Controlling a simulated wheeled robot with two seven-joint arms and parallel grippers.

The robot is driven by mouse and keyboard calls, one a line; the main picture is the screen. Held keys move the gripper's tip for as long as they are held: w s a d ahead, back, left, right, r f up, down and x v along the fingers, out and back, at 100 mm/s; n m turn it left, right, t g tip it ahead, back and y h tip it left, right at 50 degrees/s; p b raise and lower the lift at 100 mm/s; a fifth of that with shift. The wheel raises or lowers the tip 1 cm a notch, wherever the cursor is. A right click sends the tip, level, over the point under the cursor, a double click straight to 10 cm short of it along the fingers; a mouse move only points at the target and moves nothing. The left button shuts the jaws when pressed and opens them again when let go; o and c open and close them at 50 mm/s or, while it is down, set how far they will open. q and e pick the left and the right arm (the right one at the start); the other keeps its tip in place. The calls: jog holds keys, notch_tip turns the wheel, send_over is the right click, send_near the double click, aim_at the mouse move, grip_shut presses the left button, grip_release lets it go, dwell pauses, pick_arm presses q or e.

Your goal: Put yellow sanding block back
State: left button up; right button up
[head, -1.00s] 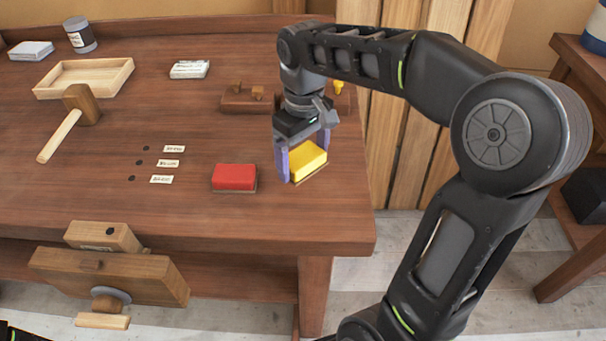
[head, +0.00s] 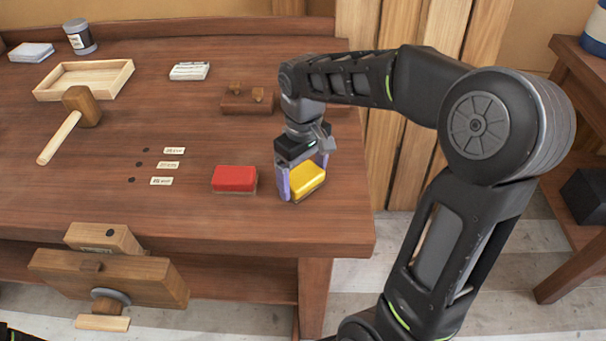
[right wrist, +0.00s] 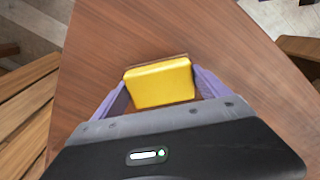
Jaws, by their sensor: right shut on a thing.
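The yellow sanding block (head: 307,180) is near the right end of the workbench (head: 205,215), just right of a red sanding block (head: 235,178). My right gripper (head: 304,181) points down with its two purple fingers on either side of the yellow block, shut on it. In the right wrist view the yellow block (right wrist: 160,83) sits between the fingers (right wrist: 160,90), with a thin brown edge along its far side. The block is at or close to the bench top; I cannot tell whether it touches. My left gripper is not in view.
A mallet (head: 82,105), a shallow wooden tray (head: 85,78) and small labels (head: 169,165) lie to the left. A wooden vise (head: 110,275) is on the front edge. The bench's right edge is close to the block.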

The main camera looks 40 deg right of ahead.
aim_at(303, 175)
jog(key=shift+f, duration=0.15)
jog(key=o, duration=1.1)
jog(key=shift+o, duration=0.2)
jog(key=shift+r, duration=0.6)
notch_tip(303, 175, up, 8)
jog(key=shift+f, duration=0.1)
notch_tip(303, 175, up, 3)
jog(key=shift+r+p, duration=0.2)
jog(key=shift+p, duration=0.6)
